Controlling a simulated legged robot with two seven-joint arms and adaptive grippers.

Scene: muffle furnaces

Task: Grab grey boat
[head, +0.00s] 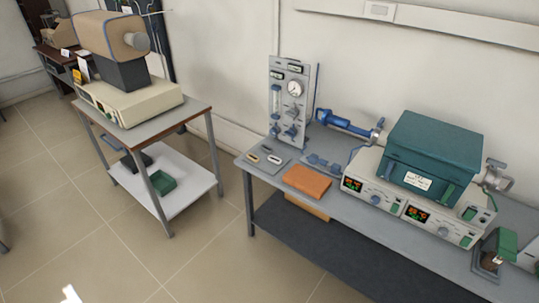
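Two small boat-shaped pieces lie on a flat grey plate (268,171) at the left end of the right-hand bench. The left piece (253,158) looks yellowish and the right piece (274,159) looks pale. They are too small for me to tell which one is the grey boat. Neither of my grippers shows in the head view.
The grey bench (345,200) also holds an orange-brown block (307,182), a gauge panel (290,100), a blue-handled tube (345,124) and a teal furnace (432,150). A cart (190,108) with a cream furnace stands left. Open tiled floor lies between.

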